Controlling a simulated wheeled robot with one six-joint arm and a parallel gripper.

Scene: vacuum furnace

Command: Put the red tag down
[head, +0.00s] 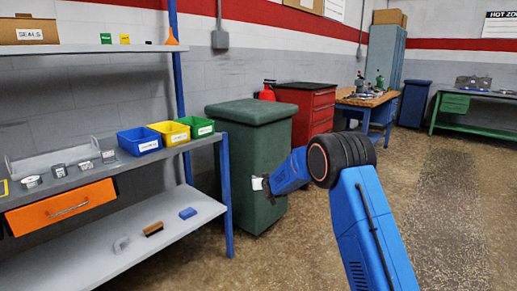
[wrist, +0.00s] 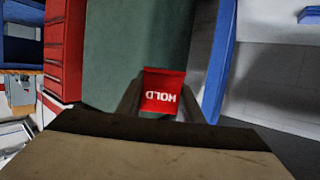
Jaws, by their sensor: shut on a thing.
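The red tag (wrist: 163,92) with white "HOLD" lettering shows in the wrist view, upside down there, between the two dark fingers of my gripper (wrist: 158,105). My gripper is shut on it. In the head view my gripper (head: 259,184) is in front of the green bin, at the end of my blue arm. A small white patch shows at its tip, and the red face of the tag cannot be made out there.
The green lidded bin (head: 237,150) stands close behind my gripper. Left of it is a grey shelf unit (head: 165,228) with blue, yellow and green boxes. A red tool cabinet (head: 309,113) and a workbench (head: 366,99) stand behind. The floor at right is clear.

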